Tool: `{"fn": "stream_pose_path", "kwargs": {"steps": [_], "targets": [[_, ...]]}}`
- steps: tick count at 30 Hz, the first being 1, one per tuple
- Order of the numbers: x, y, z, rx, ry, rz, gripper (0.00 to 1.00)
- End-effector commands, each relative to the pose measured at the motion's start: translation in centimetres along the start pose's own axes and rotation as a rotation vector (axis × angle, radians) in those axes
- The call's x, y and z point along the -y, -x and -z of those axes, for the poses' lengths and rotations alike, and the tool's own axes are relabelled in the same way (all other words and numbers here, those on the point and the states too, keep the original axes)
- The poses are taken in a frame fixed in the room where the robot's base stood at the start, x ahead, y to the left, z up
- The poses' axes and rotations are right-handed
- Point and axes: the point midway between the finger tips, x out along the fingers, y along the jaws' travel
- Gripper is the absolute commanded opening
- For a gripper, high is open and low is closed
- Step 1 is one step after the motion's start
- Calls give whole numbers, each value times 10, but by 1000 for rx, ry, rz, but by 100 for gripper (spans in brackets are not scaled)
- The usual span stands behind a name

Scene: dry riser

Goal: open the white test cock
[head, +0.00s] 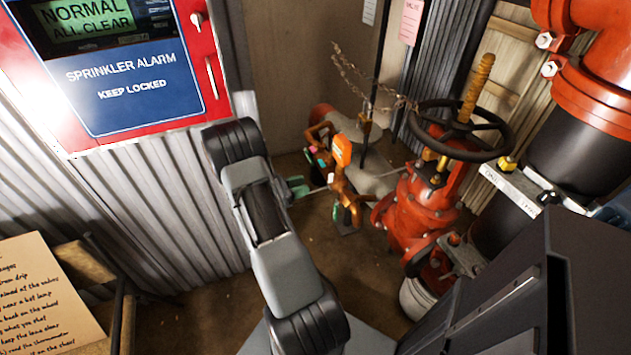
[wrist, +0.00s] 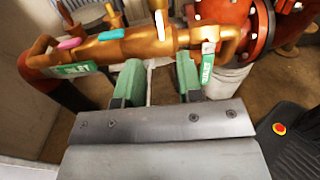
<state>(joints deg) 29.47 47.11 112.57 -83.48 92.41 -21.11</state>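The brass valve assembly (wrist: 135,45) runs across the top of the wrist view and also shows in the head view (head: 340,180). On it the white test cock (wrist: 159,22) has a white lever, upright in the wrist view; a small white spot in the head view (head: 331,178) appears to be it. A teal lever (wrist: 111,35) and a pink lever (wrist: 69,44) sit to its left. My gripper (wrist: 160,82) is open, with its two green fingers apart and below the white lever in the picture. I see nothing held. In the head view my gripper (head: 297,187) is left of the assembly.
A red valve (head: 425,205) with a black handwheel (head: 460,130) stands to the right, with a chain (head: 365,85) nearby. The red alarm panel (head: 125,75) is on the left wall.

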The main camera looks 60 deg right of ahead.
Motion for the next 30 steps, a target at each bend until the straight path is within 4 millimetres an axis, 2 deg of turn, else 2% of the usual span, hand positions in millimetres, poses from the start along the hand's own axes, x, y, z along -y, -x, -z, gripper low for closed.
{"fn": "stream_pose_path", "kwargs": {"steps": [1, 6, 12, 30], "targets": [[-1, 10, 0, 0, 0, -5, 34], [-1, 35, 0, 0, 0, -3, 34], [0, 51, 0, -1, 1, -1, 34], [0, 54, 0, -1, 1, 1, 34]]}}
